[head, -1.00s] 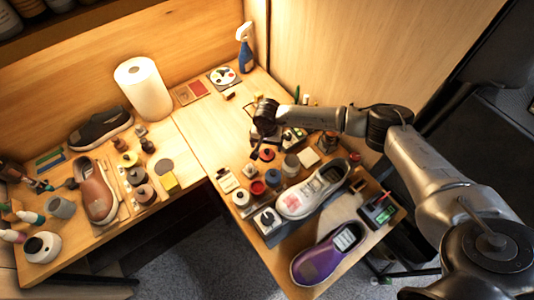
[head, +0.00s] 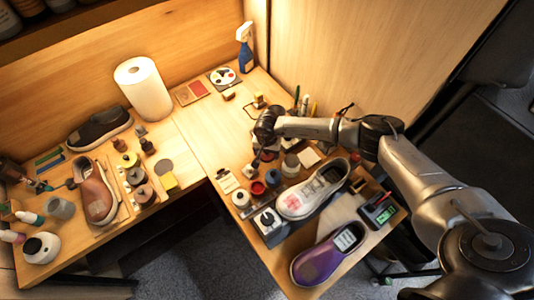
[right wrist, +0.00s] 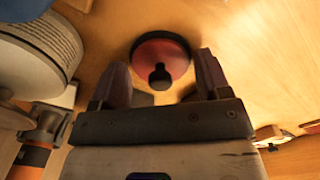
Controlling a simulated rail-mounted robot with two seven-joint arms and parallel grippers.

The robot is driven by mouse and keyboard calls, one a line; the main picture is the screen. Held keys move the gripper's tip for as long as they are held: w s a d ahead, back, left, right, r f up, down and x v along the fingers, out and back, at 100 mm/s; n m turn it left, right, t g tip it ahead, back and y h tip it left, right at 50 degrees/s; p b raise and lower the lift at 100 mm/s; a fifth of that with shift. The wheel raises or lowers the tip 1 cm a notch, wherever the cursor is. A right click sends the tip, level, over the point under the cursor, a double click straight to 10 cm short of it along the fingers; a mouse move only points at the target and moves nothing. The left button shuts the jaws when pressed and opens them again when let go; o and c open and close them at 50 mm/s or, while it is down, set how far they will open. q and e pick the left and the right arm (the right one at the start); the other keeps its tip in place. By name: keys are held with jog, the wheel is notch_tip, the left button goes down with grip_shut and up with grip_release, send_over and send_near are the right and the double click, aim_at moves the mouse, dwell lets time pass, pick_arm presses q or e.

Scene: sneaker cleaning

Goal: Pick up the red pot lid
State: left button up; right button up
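The red pot lid (right wrist: 172,52), a round red disc with a dark rim and a black knob (right wrist: 160,76), lies on the wooden table in the right wrist view. My right gripper (right wrist: 163,75) is open, with one finger on each side of the lid's near part and nothing gripped. In the head view my right gripper (head: 257,158) points down over the pots and partly hides the lid (head: 268,155). My left gripper (head: 58,185) is at the left edge near the brown shoe; its fingers are too small to read.
An open red pot (head: 258,187), a white jar (head: 241,198) and a grey pot (head: 290,166) crowd the area near the white sneaker (head: 312,192). A purple shoe (head: 328,254) lies in front.

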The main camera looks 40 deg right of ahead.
jog(key=c, duration=0.6)
